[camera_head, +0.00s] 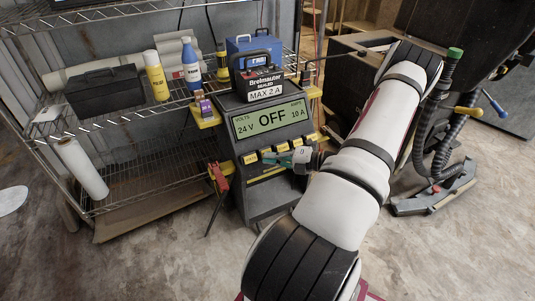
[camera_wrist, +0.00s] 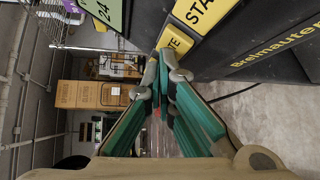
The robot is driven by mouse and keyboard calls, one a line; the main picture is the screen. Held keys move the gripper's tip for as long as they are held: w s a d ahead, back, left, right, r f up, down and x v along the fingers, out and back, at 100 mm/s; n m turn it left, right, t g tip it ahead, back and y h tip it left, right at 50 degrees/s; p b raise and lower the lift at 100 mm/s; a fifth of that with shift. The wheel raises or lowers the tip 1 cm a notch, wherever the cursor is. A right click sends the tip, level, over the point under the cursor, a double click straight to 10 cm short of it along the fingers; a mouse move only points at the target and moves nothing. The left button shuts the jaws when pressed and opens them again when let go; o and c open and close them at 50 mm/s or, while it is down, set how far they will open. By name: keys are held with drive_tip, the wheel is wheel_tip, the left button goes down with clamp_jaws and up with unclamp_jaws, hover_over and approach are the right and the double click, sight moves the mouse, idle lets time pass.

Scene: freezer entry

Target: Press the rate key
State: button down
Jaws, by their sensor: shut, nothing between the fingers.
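The charger (camera_head: 226,108) is a dark box with a lit display (camera_head: 271,118) reading 24 V, OFF and 10 A. A row of yellow keys runs under the display. In the wrist view, a yellow key ending in "TE" (camera_wrist: 178,39), partly hidden, lies beside a key starting "STA" (camera_wrist: 199,11). My gripper (camera_head: 267,158) has its teal fingers shut and empty, tips at the key row. In the wrist view, the gripper's tips (camera_wrist: 161,56) overlap the edge of the "TE" key. I cannot tell whether they touch it.
A wire shelf (camera_head: 140,118) with a yellow bottle (camera_head: 156,76) and a blue bottle (camera_head: 191,66) stands left. Bare floor lies in front.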

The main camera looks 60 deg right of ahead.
idle(0.3)
drive_tip(key=shift+s+a+r+p, duration=0.45)
drive_tip(key=shift+s+p, duration=0.2)
drive_tip(key=shift+p, duration=0.15)
drive_tip(key=shift+r, duration=0.1)
drive_tip(key=s+a+r+p, duration=0.2)
drive_tip(key=s+p, duration=0.1)
drive_tip(key=shift+s+a+r, duration=0.1)
drive_tip(key=shift+s+r, duration=0.15)
drive_tip(key=shift+s, duration=0.05)
idle(0.8)
